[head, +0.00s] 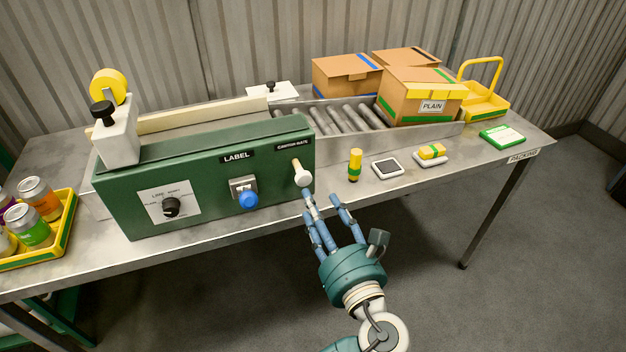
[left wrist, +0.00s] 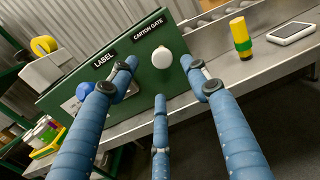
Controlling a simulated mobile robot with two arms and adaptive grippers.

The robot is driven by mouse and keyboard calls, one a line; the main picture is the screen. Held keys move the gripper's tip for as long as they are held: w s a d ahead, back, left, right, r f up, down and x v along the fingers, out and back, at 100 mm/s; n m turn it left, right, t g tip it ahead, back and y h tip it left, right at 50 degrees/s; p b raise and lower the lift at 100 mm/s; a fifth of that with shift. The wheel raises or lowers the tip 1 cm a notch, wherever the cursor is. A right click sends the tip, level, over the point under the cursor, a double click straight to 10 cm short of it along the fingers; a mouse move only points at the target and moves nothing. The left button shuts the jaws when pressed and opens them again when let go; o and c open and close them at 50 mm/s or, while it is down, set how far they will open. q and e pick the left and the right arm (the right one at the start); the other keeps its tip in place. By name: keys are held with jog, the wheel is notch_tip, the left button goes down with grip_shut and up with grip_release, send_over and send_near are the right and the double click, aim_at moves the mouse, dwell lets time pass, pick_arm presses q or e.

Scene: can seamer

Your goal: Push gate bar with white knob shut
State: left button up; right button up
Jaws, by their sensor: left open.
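The gate bar is a short cream bar with a round white knob (head: 304,178), sticking out of the right end of the green machine front under the "CARTON GATE" label. The knob also shows in the left wrist view (left wrist: 162,58), between and beyond my fingertips. My left gripper (head: 322,198) is open, its blue fingers spread just below and in front of the knob. One fingertip appears very close to the knob; I cannot tell whether it touches. In the wrist view the knob hides the bar. My right gripper is not in view.
A blue button (head: 249,200) and a black dial (head: 171,207) are on the green front (head: 215,185) left of the knob. Rollers and cartons are behind. The space before the table is clear.

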aim_at(305, 179)
pick_arm(q)
jog(key=p+x, duration=0.1)
jog(key=x, duration=0.7)
jog(key=shift+w+f, duration=0.15)
jog(key=shift+w, duration=0.1)
jog(key=shift+w, duration=0.1)
grip_shut()
